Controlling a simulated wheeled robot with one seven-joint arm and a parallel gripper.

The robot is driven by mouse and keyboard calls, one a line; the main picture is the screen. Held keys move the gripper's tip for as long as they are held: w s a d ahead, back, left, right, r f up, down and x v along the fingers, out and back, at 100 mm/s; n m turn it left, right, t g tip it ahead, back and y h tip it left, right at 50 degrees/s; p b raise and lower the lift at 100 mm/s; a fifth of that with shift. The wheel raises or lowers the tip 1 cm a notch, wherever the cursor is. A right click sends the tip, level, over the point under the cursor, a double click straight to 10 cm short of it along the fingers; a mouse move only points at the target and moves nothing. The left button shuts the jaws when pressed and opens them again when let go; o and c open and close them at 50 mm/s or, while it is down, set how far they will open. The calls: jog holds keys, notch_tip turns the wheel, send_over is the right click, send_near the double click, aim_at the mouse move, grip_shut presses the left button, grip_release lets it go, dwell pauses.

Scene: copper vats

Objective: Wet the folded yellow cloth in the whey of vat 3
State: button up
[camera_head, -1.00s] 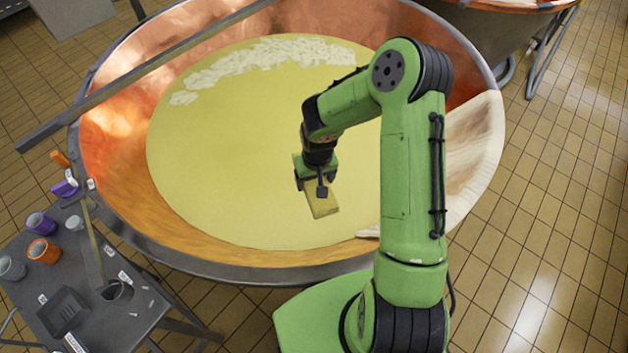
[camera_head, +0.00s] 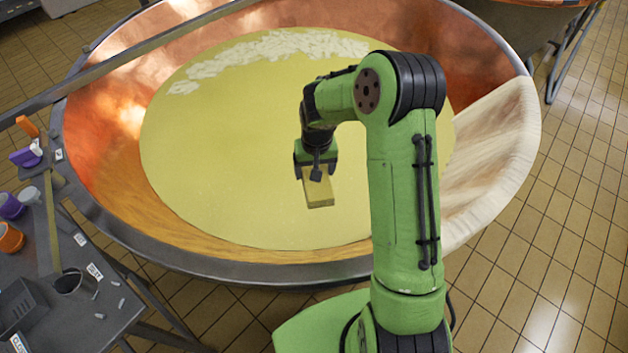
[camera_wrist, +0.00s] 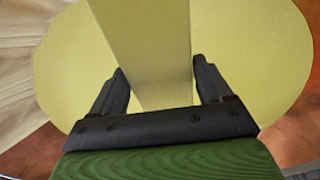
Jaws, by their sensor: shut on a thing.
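My gripper (camera_head: 316,172) is shut on the folded yellow cloth (camera_head: 319,192), a flat block held over the vat. In the wrist view the cloth (camera_wrist: 150,50) runs up between the two dark fingers. The large copper vat (camera_head: 95,130) holds pale yellow whey (camera_head: 220,150), with white curd (camera_head: 280,47) floating along its far side. The cloth appears above the whey; I cannot tell whether its lower end touches it. No vat number is readable here.
A beige cloth (camera_head: 490,165) drapes over the vat's right rim. A grey bar (camera_head: 150,45) crosses the far left. A grey side table (camera_head: 110,305) with cups and tools stands lower left. Another vat (camera_head: 515,25) is at the back right. Tiled floor is free at the right.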

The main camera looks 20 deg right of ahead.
jog(key=w+d+r+m+p, duration=0.15)
jog(key=w+r+p, duration=0.25)
jog(key=r+p, duration=0.5)
notch_tip(320, 180, down, 38)
jog(key=b, duration=2.4)
jog(key=shift+d, duration=0.35)
dwell(0.6)
notch_tip(320, 180, up, 39)
jog(key=p, duration=2.4)
